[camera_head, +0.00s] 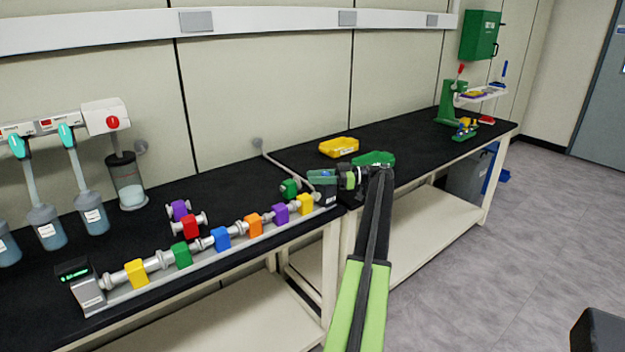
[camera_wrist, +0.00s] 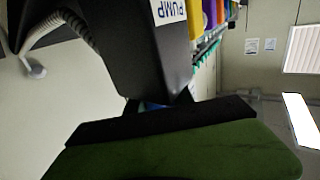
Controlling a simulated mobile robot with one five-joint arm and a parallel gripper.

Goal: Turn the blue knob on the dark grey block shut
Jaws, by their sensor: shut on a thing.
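The dark grey block (camera_head: 327,196) sits at the right end of the pipe rail on the black bench. In the wrist view the block (camera_wrist: 130,45) fills the upper middle and bears a white label reading PUMP. A small piece of the blue knob (camera_wrist: 152,106) shows between the block and my finger's black pad; the rest is hidden. My gripper (camera_head: 320,178) is over the block in the head view and covers the knob there. One green finger with a black pad shows large in the wrist view. My gripper is shut on the blue knob.
A rail of pipes with coloured valves (camera_head: 221,239) runs left from the block. A green valve piece (camera_head: 290,188) lies close behind. A yellow tray (camera_head: 338,147) and a green press (camera_head: 453,102) stand farther right. A grey hose (camera_wrist: 62,26) passes beside the block.

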